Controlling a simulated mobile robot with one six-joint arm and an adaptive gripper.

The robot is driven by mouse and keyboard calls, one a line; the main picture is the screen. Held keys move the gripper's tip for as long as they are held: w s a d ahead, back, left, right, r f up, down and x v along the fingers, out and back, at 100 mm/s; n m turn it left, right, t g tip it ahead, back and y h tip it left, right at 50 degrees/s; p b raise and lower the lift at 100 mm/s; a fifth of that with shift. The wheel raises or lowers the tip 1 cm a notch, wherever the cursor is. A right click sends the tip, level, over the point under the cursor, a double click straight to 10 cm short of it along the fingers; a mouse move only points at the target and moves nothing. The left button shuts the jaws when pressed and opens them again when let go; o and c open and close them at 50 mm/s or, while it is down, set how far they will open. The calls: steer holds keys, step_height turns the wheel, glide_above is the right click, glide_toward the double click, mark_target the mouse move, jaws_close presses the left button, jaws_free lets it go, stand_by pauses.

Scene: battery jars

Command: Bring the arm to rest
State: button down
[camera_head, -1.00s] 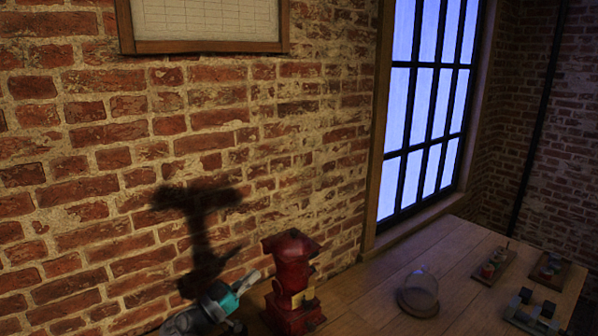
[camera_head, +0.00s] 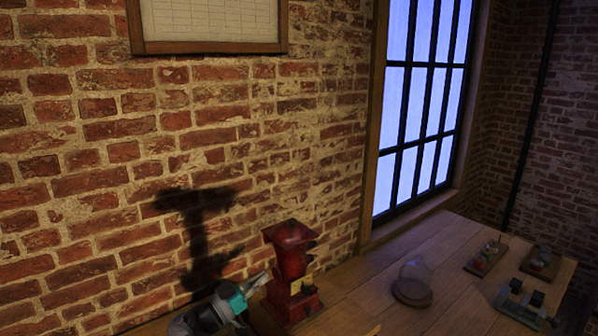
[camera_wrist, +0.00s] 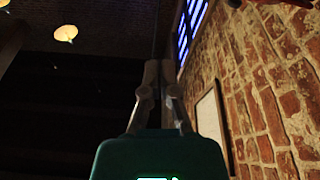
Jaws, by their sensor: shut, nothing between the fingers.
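My gripper (camera_head: 260,280) shows low in the head view, left of centre, with a teal body and grey fingers. It points up and to the right and appears close to the left side of a red box-like device in the picture; I cannot tell the gap in depth. In the wrist view my gripper (camera_wrist: 159,68) has its two fingers close together above the teal body. It is shut and empty. The rest of my arm is mostly outside the head view.
The red device (camera_head: 291,262) stands on a wooden table (camera_head: 370,290). A glass dome (camera_head: 413,280) on a round base stands to its right. Small wooden stands (camera_head: 485,258) are at the far right. A brick wall (camera_head: 80,190) with a framed sheet (camera_head: 208,22) rises behind.

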steer(key=w+d+f+n+g+y, duration=0.1)
steer(key=d+f+n+g+y, duration=0.1)
steer(key=d+f+g, duration=0.5)
steer(key=w+d+f+n+g+y, duration=0.1)
steer(key=d+f+y, duration=0.2)
steer(key=d+f, duration=0.5)
steer(key=s+d+f+n+g+y, duration=0.5)
steer(key=s+d+f+y, duration=0.2)
steer(key=d+y, duration=0.4)
steer(key=shift+f+y, duration=0.3)
steer(key=shift+f, duration=0.35)
stand_by(0.8)
